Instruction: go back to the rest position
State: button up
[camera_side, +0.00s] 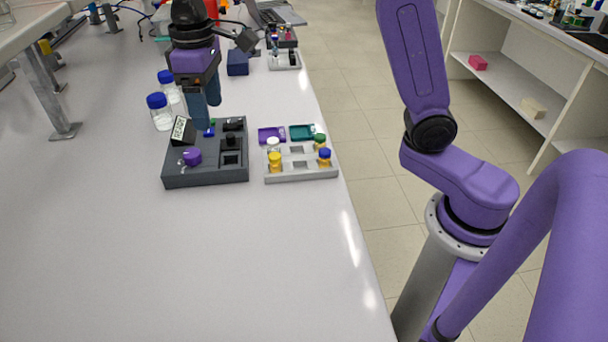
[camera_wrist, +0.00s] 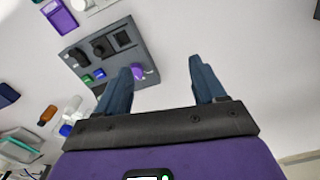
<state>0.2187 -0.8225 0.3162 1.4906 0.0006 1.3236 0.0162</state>
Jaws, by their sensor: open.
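My gripper (camera_side: 207,112) hangs fingers-down above the back part of the dark grey rig (camera_side: 205,178) in the side view. In the wrist view my gripper (camera_wrist: 168,88) shows its two blue fingers spread apart, with nothing between the tips. The rig (camera_wrist: 82,54) lies beyond the left finger there. It carries a purple knob (camera_side: 192,157), a small display (camera_side: 183,130), a square recess (camera_side: 231,159) and green and blue buttons. The purple knob (camera_wrist: 138,72) shows just beside the left finger in the wrist view.
A light grey tray (camera_side: 300,176) with several capped vials stands right of the rig. Purple (camera_side: 271,136) and teal (camera_side: 301,132) dishes lie behind it. Two blue-capped bottles (camera_side: 160,112) stand behind the rig at left. The front of the bench is clear.

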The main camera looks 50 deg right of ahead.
jog(key=s+d+f+n, duration=0.2)
jog(key=s+d, duration=0.2)
jog(key=s, duration=0.5)
jog(key=s+d+f+n, duration=0.2)
jog(key=s+d, duration=0.3)
jog(key=s, duration=0.5)
jog(key=s+d+f+n, duration=0.1)
jog(key=s+d+f, duration=0.3)
jog(key=s, duration=0.5)
jog(key=shift+s+d+n, duration=0.25)
jog(key=shift+d+n, duration=0.1)
jog(key=shift+n, duration=0.05)
